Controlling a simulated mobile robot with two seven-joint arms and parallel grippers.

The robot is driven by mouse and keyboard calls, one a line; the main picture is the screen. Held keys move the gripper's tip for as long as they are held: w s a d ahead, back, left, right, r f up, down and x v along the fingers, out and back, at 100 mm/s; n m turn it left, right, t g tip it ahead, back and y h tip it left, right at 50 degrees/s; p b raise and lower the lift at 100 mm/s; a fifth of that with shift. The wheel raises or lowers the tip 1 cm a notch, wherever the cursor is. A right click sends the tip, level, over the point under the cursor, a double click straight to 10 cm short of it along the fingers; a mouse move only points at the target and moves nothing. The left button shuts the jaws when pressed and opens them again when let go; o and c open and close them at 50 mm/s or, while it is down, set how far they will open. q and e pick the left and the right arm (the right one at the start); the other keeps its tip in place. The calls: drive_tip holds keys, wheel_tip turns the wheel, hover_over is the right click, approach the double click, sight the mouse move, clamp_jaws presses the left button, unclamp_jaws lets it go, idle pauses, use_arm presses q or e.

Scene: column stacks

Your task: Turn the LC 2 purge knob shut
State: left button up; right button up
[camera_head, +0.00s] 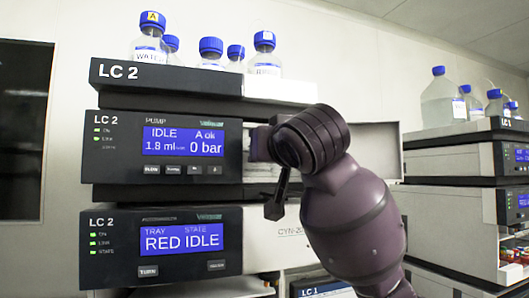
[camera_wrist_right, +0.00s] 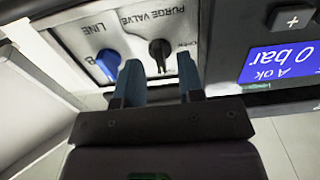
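The black purge knob (camera_wrist_right: 160,50) shows in the right wrist view on a light panel labelled "PURGE VALVE", which appears upside down. Its narrow part points roughly down in the picture, towards my gripper. My right gripper (camera_wrist_right: 161,72) is open, its two blue-grey fingers apart, with the knob seen between and beyond the fingertips. I cannot tell whether they touch it. In the head view, my right arm covers the knob, beside the LC 2 pump module (camera_head: 165,182). Its screen (camera_head: 183,141) reads IDLE, A ok, 0 bar. My left gripper is not in view.
A blue knob (camera_wrist_right: 108,64) labelled "LINE B" sits close beside the purge knob. The LC 2 tray module (camera_head: 120,267) is below the pump. Blue-capped bottles (camera_head: 211,50) stand on top. The LC 1 stack (camera_head: 450,160) stands to the right.

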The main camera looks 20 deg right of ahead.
drive_tip(key=s, duration=0.9)
drive_tip(key=shift+s+d+b, duration=0.2)
drive_tip(key=shift+b, duration=0.25)
